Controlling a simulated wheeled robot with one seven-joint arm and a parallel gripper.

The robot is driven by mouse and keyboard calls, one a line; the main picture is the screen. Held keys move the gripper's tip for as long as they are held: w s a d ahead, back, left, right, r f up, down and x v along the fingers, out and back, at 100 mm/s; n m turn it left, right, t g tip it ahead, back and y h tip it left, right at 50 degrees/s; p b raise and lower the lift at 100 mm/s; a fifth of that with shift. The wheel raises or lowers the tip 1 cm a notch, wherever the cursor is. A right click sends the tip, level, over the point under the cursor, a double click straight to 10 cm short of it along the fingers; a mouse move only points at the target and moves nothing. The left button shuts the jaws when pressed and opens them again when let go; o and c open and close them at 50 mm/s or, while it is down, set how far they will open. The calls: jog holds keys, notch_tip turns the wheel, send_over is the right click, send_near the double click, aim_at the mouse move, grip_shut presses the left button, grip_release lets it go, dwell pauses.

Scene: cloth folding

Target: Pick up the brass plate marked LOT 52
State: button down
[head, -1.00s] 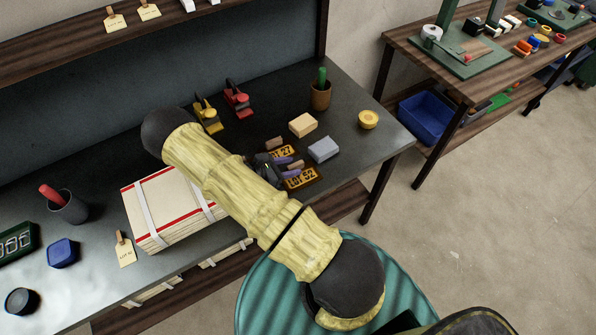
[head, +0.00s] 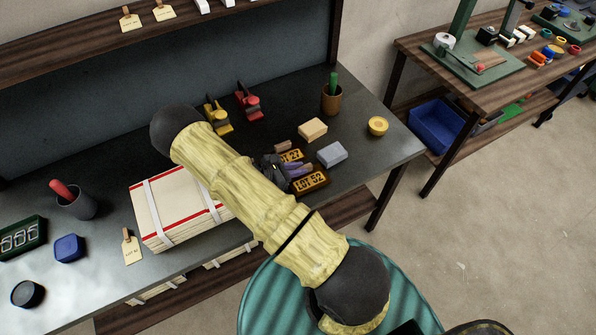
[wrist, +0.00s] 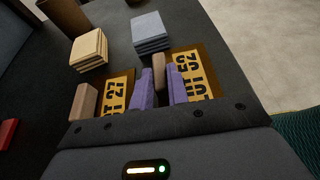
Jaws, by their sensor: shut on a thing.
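The brass plate marked LOT 52 (head: 312,183) lies near the front edge of the dark bench, on the right. It has a dark border and a wooden grip block (wrist: 160,68) along its left side in the wrist view. My gripper (wrist: 161,88) is shut on that block, with one purple finger on each side. In the head view my gripper (head: 298,168) partly hides the block. The plate looks level at bench height; I cannot tell whether it touches the bench. The plate marked LOT 27 (head: 291,156) lies just behind, with its own block (wrist: 85,101).
A grey stacked block (head: 332,154) and a cream block (head: 313,129) lie close behind the plates. A yellow round tin (head: 377,125) and a brown cup (head: 331,98) stand farther back. A strapped paper stack (head: 160,210) lies left of my arm.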

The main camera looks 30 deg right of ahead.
notch_tip(320, 180, up, 9)
jog(key=shift+r+b, duration=0.15)
jog(key=shift+b, duration=0.55)
